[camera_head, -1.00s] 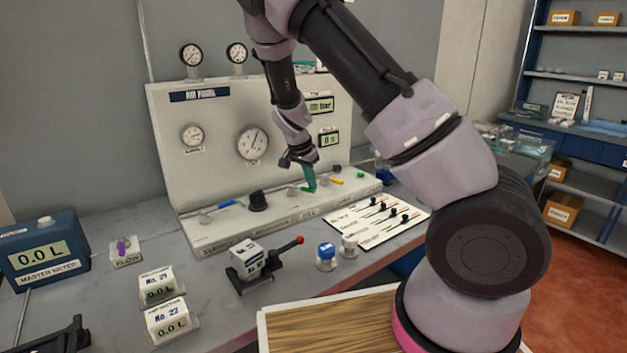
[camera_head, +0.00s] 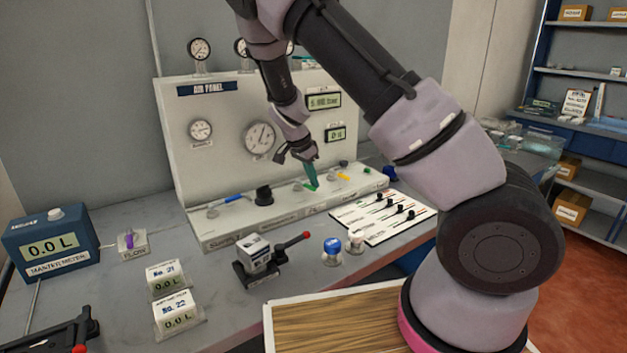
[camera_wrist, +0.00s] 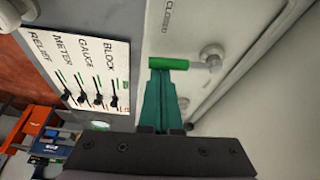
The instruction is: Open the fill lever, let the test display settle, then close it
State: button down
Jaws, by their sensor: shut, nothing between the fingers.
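The fill lever has a green handle (camera_wrist: 168,63) on a grey rod, joined to a round pivot at its right in the wrist view. It also shows as a small green piece (camera_head: 313,188) on the air panel's sloped base. My gripper (camera_wrist: 166,78) is shut and empty, its teal fingertips at the green handle's edge. They look in contact or nearly so; I cannot tell which. The word CLOSED is printed above the lever in the wrist view. The upper test display (camera_head: 324,101) appears to read 5.00 bar. The lower display (camera_head: 336,134) appears to read 0 s.
A blue lever (camera_head: 228,199), a black knob (camera_head: 264,195) and a yellow lever (camera_head: 342,177) share the panel base. A lever card (camera_head: 385,216) lies at its right. A small block with a red-tipped handle (camera_head: 258,257) stands in front.

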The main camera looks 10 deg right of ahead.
jog(key=shift+w+d+r, duration=0.1)
jog(key=shift+w+d, duration=0.15)
jog(key=shift+d, duration=0.2)
jog(key=shift+w+d+r, duration=0.15)
jog(key=shift+w+d, duration=0.15)
jog(key=shift+d, duration=0.35)
jog(key=shift+w+d+r, duration=0.1)
jog(key=shift+w+d, duration=0.15)
jog(key=shift+d, duration=0.35)
jog(key=v, duration=1)
